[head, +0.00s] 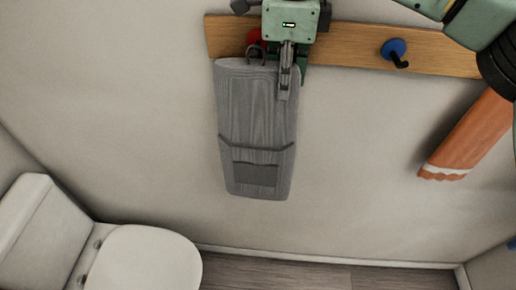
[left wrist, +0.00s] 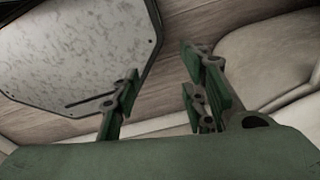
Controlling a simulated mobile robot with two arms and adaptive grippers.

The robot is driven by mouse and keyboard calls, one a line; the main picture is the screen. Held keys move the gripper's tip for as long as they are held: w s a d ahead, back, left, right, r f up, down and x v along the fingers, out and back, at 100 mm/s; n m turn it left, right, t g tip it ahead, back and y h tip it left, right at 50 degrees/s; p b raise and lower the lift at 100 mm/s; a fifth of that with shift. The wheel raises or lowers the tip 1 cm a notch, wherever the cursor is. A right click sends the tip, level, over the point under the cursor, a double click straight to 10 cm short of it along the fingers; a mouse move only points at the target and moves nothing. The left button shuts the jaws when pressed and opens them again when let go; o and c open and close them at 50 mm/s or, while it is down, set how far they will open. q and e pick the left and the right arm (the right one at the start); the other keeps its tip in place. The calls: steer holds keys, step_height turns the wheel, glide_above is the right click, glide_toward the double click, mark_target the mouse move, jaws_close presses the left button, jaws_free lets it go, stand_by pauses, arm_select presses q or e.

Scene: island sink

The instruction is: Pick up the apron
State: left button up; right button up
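The grey striped apron (head: 257,122) hangs flat along the wall in the head view, with a darker pocket near its lower end. Its top is at a red hook (head: 254,38) on a wooden rail. One finger overlaps the cloth in the picture. The fingers are seen nearly edge-on, so I cannot tell whether they grip it. My left gripper (left wrist: 160,64) is open and empty in the left wrist view, its fingers well apart.
The wooden rail (head: 355,44) also carries a blue hook (head: 396,50) to the right. An orange towel (head: 470,135) with a white band hangs at the far right. A white toilet (head: 145,262) stands at the lower left. The wall between apron and towel is bare.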

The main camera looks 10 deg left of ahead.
steer(key=shift+s+a, duration=0.1)
steer(key=shift+c, duration=0.8)
jaws_close()
